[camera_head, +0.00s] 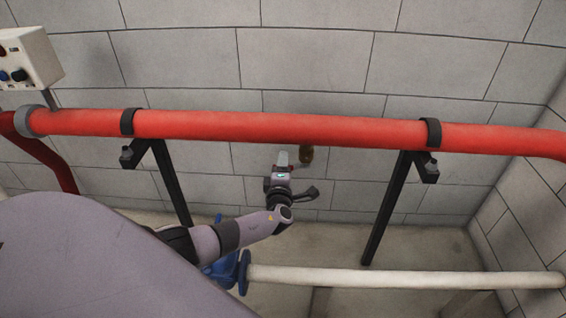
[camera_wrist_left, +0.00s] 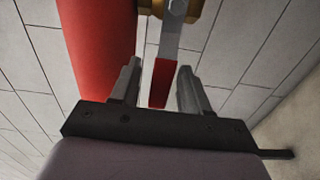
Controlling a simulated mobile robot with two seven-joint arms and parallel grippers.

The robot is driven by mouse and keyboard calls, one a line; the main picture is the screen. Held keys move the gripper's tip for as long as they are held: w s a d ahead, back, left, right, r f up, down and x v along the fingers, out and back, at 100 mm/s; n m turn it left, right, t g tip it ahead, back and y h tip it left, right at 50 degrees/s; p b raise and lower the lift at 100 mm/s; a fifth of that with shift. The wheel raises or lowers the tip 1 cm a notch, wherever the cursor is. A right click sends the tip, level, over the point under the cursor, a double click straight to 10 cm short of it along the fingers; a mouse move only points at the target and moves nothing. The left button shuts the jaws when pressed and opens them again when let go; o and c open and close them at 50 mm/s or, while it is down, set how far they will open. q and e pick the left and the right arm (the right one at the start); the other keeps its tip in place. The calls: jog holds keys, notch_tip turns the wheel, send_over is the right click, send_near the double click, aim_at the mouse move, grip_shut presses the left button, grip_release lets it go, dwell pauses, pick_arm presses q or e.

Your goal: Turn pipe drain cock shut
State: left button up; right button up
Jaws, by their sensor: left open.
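The pipe drain cock is a brass valve (camera_head: 306,153) just under the red pipe (camera_head: 230,126) in the head view. In the left wrist view its brass body (camera_wrist_left: 186,8) is at the top, and a grey metal lever with a red grip (camera_wrist_left: 160,82) points down toward my gripper. My left gripper (camera_head: 288,162) is beside the valve, below the pipe. In the left wrist view its open jaws (camera_wrist_left: 159,72) stand on either side of the red grip, with a gap visible on both sides. My right gripper is not in view.
Black brackets (camera_head: 389,205) carry the red pipe. A grey block wall (camera_head: 340,60) stands close behind. A white pipe (camera_head: 400,278) with a blue fitting (camera_head: 243,270) runs low. A control box (camera_head: 27,58) is at upper left. Free floor lies between the brackets.

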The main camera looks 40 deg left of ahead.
pick_arm(q)
jog(key=p+v, duration=0.2)
jog(key=v, duration=0.4)
jog(key=shift+s, duration=0.1)
dwell(0.4)
